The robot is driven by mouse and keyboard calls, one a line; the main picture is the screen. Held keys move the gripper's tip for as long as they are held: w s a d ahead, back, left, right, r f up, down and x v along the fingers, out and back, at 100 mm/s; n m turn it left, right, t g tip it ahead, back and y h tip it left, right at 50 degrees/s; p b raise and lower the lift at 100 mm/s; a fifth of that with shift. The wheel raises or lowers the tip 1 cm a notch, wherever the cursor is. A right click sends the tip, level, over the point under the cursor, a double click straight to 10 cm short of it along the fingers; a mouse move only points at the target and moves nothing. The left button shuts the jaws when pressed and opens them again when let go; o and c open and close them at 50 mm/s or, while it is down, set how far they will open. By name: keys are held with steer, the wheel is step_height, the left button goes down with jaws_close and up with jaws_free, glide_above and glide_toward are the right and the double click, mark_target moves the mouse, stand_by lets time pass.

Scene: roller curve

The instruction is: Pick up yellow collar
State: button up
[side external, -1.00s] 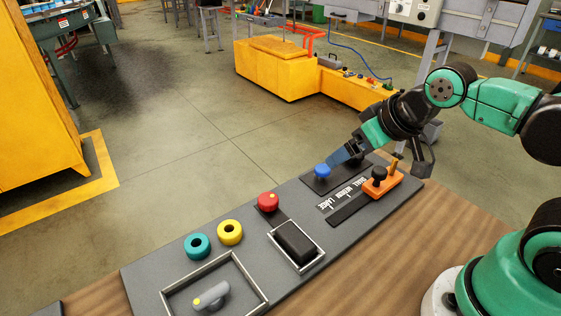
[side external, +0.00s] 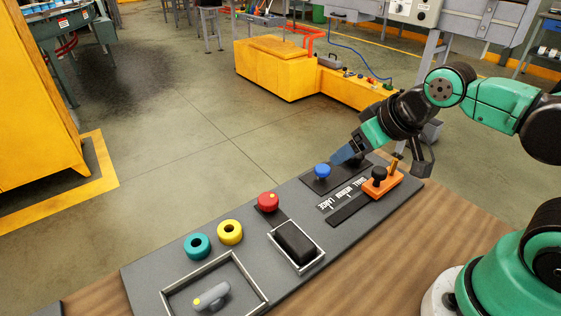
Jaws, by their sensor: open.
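The yellow collar (side external: 230,232) is a short ring with a dark hole, lying on the grey panel (side external: 180,265) left of the middle. A teal collar (side external: 197,246) lies just to its left. My gripper (side external: 372,162) is at the far right end of the panel, well away from the yellow collar. One finger shows beside the blue knob (side external: 322,171) and the other hangs near the orange slider (side external: 383,183). It is open, and I see nothing held in it.
A red knob (side external: 268,202) and a black block in a framed recess (side external: 296,246) stand right of the yellow collar. A framed tray (side external: 258,288) with a grey handle-like part (side external: 212,297) lies in front. Bare panel surrounds the collars.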

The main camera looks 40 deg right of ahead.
steer(key=w+a+f+n+g+y, duration=0.2)
steer(key=w+a+n, duration=0.35)
steer(key=a, duration=0.25)
steer(key=n+g+y, duration=0.2)
steer(key=n, duration=0.4)
glide_above(231, 223)
steer(key=s+d, duration=0.2)
steer(key=f, duration=0.5)
steer(key=shift+a, duration=0.2)
steer(key=shift+a+f+g, duration=0.3)
steer(key=shift+f, duration=0.25)
steer(key=shift+x, duration=2.35)
steer(key=shift+d, duration=0.1)
jaws_close()
